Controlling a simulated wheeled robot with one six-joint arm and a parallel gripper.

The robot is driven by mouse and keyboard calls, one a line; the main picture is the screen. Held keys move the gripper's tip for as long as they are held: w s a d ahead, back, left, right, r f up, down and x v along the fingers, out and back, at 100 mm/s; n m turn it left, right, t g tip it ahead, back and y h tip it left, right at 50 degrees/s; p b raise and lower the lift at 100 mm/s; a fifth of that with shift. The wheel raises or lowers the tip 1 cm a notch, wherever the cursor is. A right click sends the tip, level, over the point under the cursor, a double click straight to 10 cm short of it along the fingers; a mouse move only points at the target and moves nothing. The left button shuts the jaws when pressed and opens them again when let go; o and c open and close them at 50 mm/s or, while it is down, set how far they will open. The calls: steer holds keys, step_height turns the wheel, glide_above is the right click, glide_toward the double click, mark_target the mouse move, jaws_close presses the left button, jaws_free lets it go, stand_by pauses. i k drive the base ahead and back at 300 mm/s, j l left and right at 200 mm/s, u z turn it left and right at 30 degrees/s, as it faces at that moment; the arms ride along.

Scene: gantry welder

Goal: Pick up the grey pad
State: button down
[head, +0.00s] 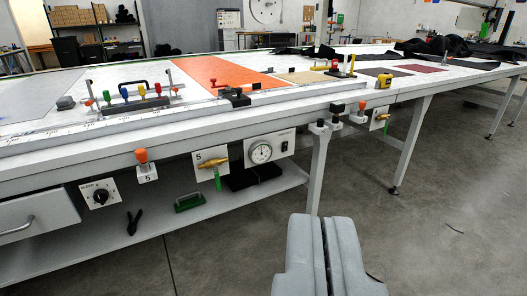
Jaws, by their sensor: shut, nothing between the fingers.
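A small grey block (65,103) that looks like the grey pad sits at the left of the long white table (120,135), by the edge of a large pale grey sheet (35,92). My gripper (324,222) shows at the bottom right of centre, its two grey fingers shut together with only a thin dark line between them. It is empty and in front of the table, over the floor in the picture, well apart from the grey block.
A rack of coloured-handled tools (140,94) stands right of the block. An orange sheet (215,74) lies behind. Knobs, a gauge (260,152) and a drawer (35,215) line the table's front. A lower shelf (110,248) runs beneath. Floor at right is open.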

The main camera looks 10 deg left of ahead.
mark_target(67, 103)
steer(key=u, duration=1.35)
steer(key=i+l+u, duration=0.1)
steer(key=i+u, duration=0.15)
steer(key=i, duration=2.2)
